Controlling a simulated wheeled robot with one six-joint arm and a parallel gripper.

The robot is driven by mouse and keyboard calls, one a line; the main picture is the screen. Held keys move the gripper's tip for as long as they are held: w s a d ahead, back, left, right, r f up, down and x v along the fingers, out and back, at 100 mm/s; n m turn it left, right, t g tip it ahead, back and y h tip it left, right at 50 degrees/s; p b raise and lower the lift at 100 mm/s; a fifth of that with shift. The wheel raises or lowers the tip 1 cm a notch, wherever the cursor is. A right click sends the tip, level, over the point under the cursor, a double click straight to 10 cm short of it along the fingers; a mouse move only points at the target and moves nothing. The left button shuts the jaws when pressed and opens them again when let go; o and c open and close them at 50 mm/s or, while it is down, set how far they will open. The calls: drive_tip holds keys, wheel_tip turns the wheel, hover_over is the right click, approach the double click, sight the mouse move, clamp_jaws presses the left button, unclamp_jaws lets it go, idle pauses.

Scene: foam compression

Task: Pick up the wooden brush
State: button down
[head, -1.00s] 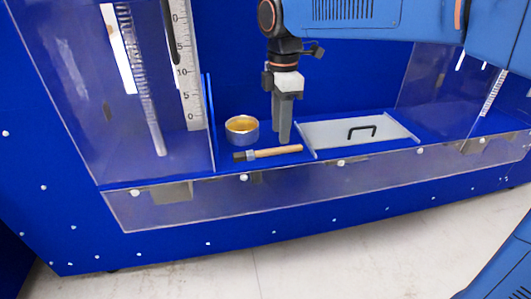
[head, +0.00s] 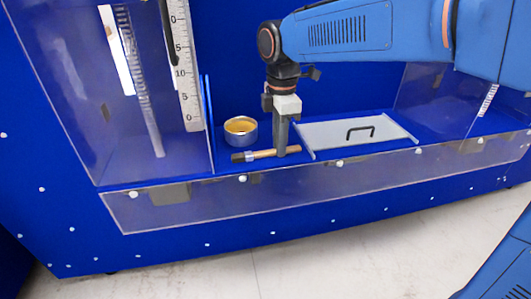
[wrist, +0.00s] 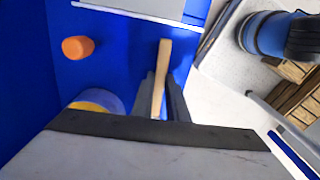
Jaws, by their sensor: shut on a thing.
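The wooden brush (head: 262,154) lies on the blue shelf floor, its dark bristle end to the left and its light wooden handle to the right. My gripper (head: 281,152) points down at the handle and is shut on it. In the wrist view the handle (wrist: 160,75) shows between the dark fingers of my gripper (wrist: 163,100). The brush's bristle end is hidden there. In the head view the brush appears low, at about floor level; I cannot tell whether it touches the floor.
A metal cup with a yellow inside (head: 241,130) stands just behind the brush. A grey plate with a black handle (head: 358,133) lies to the right. A clear front panel (head: 290,188) runs along the shelf edge. A ruler (head: 187,80) stands at the left. The wrist view shows an orange object (wrist: 77,48).

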drive_tip(key=shift+r, duration=0.1)
wheel_tip(320, 180, up, 10)
idle(0.5)
idle(1.5)
